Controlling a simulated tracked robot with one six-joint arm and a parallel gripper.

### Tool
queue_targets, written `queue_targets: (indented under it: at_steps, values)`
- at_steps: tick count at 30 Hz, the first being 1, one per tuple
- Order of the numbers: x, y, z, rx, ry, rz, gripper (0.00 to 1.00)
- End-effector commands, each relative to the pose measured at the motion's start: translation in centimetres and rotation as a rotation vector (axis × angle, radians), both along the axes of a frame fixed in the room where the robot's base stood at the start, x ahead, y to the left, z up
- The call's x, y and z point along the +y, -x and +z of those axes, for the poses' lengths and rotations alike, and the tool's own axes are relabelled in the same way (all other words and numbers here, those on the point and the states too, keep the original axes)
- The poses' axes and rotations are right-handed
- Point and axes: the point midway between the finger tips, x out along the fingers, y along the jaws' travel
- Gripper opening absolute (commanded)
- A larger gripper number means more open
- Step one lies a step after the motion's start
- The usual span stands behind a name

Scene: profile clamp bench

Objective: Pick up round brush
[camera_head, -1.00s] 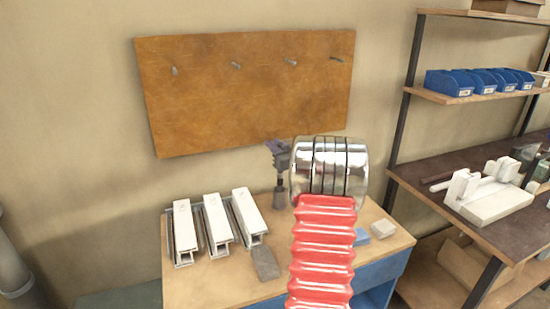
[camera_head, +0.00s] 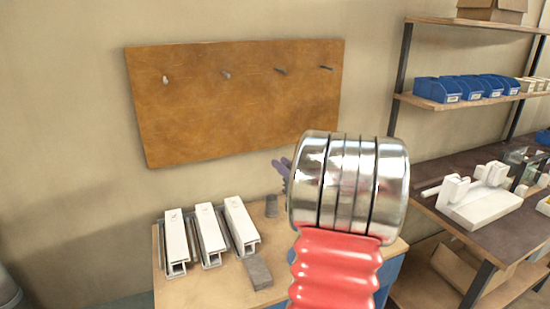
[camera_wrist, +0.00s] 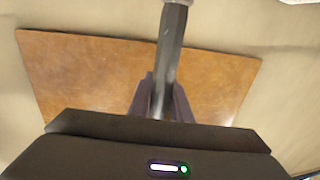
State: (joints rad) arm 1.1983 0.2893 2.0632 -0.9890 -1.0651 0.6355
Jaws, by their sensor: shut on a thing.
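In the wrist view my gripper (camera_wrist: 161,100) is shut on a dark grey, faceted bar, the handle of the round brush (camera_wrist: 171,48). The handle runs up between the fingers to the top edge, where a paler end shows. No bristles can be made out. In the head view a small purple-grey part of my gripper (camera_head: 282,168) shows above the bench, left of my shiny arm joint. The brush is hidden or not distinguishable there.
A brown board (camera_head: 235,110) with several pegs hangs on the wall. White profiles (camera_head: 208,235) lie in clamps on the bench, with a grey block (camera_head: 258,273) beside them. A dark upright piece (camera_head: 271,206) stands behind. Shelves with blue bins (camera_head: 465,88) are at right.

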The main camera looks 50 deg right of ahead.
Motion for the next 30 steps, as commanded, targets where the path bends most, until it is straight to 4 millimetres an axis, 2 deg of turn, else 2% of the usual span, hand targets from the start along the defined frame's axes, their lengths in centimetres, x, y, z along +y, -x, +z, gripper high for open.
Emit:
queue_targets:
  at_steps: [3, 9, 30]
  values:
    - [1.1, 2.1, 0.1, 0.000, 0.001, -0.002, 0.00]
    - [2.3, 3.9, 0.0, 0.000, 0.001, -0.001, 0.00]
    - [2.5, 4.2, 0.0, 0.000, 0.001, 0.001, 0.00]
